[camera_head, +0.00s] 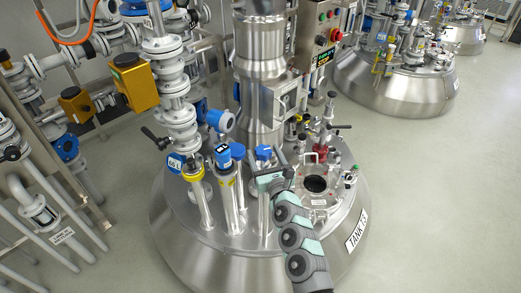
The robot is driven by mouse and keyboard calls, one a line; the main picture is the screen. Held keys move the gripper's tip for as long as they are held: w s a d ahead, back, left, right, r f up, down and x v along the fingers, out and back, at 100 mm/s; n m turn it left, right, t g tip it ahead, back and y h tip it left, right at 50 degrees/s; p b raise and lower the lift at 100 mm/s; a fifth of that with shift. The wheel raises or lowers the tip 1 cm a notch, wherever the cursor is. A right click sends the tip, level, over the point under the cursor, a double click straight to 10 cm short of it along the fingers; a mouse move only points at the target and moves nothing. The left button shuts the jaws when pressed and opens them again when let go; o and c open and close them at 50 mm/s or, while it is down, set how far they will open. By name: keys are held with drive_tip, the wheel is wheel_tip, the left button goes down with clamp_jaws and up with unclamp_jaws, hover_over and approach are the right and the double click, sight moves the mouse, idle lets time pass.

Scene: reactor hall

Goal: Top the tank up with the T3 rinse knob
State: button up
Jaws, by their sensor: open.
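The steel tank (190,262) stands in the lower middle, with a "TANK T3" label (357,230) on its right side. Its lid carries several fittings, among them blue-topped instruments (223,155) and a round blue-capped post (263,153). An open round port (316,184) shows a dark inside. My gripper (268,181) is over the lid, beside the blue-capped post and left of the port. Its fingers are small and hard to make out; it holds nothing visible. I cannot tell which fitting is the rinse knob.
A control box (324,58) with a lit display and coloured buttons stands behind the tank. White flanged pipes and a yellow actuator box (134,82) crowd the left. Another tank (395,85) stands at the upper right. The floor (445,200) at right is clear.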

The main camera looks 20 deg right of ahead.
sight(260, 146)
drive_tip(key=shift+w+d+b, duration=0.1)
drive_tip(key=shift+w+b, duration=0.75)
drive_tip(key=shift+w, duration=1.2)
drive_tip(key=c, duration=1.4)
